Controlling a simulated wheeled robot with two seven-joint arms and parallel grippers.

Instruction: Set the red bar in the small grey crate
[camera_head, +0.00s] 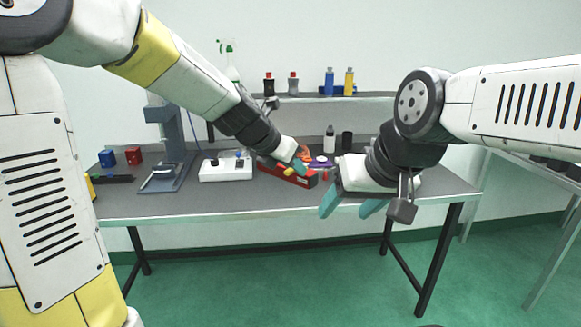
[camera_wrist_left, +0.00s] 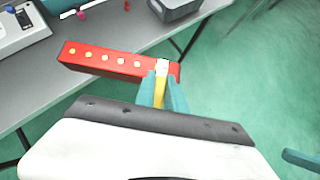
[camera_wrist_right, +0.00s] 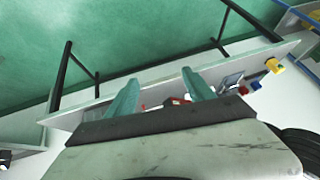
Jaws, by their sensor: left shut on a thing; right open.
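The red bar (camera_head: 308,179), with a row of yellow dots, is in the head view near the table's front middle. It also shows in the left wrist view (camera_wrist_left: 90,60). My left gripper (camera_head: 298,167) is shut on the bar near one end; its fingers (camera_wrist_left: 163,82) enclose a white and yellow part there. The bar appears to be held above the table. A small grey crate (camera_wrist_left: 182,11) is at the top of the left wrist view, on the table beyond the bar. My right gripper (camera_head: 348,206) is open and empty in front of the table edge.
A white box with knobs (camera_head: 226,170) and a grey stand (camera_head: 170,178) are left of the bar. Purple and orange items (camera_head: 318,163) lie behind it. Bottles stand on the back shelf (camera_head: 330,97). The table's front strip (camera_head: 210,205) is clear.

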